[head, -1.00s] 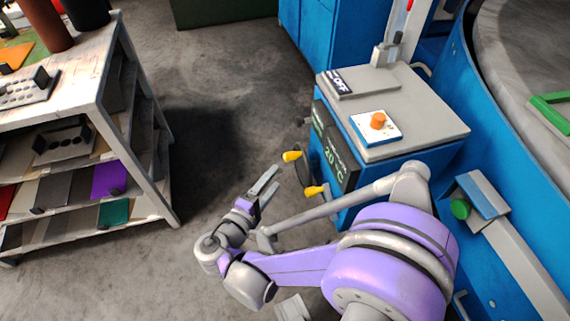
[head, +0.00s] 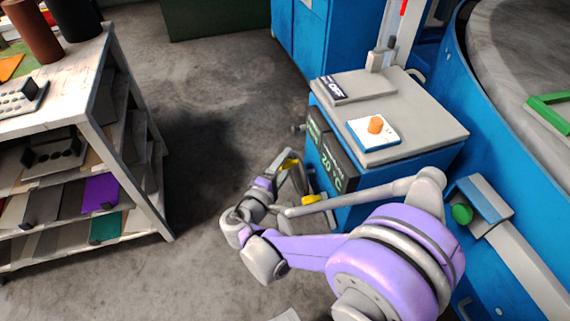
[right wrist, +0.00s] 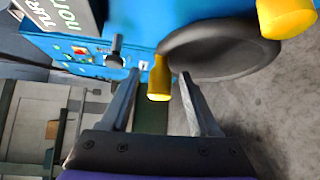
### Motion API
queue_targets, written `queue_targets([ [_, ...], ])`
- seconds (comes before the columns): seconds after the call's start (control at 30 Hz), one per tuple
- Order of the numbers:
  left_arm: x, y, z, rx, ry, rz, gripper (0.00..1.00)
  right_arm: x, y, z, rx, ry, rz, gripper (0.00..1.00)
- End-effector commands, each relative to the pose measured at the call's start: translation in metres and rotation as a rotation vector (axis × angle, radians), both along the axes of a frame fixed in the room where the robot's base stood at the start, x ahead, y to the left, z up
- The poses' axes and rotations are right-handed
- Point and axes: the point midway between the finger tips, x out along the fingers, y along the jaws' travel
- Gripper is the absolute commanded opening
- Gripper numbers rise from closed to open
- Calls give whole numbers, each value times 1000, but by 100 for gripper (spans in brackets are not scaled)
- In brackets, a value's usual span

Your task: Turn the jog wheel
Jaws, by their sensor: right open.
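The jog wheel is a dark disc (right wrist: 222,48) with two yellow handles, on the side of the blue machine. One yellow handle (right wrist: 158,82) stands between the fingers of my right gripper (right wrist: 159,74) in the right wrist view. The fingers are open, one on each side of it, with gaps visible. The other yellow handle (right wrist: 287,16) is at the upper right there. In the head view my right gripper (head: 287,164) is at the upper handle (head: 290,166) and partly covers the wheel; the lower handle (head: 313,199) shows beside my arm. My left gripper is out of view.
The blue machine's grey top (head: 425,115) carries an orange knob (head: 375,124) and an OFF label. A dark display (head: 334,160) reads 20 °C. A shelf unit (head: 135,130) stands at the left. Open grey floor lies between it and the machine.

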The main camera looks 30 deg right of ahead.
Motion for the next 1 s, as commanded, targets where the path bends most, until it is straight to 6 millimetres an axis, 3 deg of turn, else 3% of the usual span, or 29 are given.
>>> queue_targets([
  [0.13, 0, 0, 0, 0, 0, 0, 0, 0, 0, 0, 0, 0, 0, 62],
  [0.4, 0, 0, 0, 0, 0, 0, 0, 0, 0, 0, 0, 0, 0, 13],
  [0.5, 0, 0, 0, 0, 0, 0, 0, 0, 0, 0, 0, 0, 0, 0],
  [1.0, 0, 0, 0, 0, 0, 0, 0, 0, 0, 0, 0, 0, 0, 0],
])
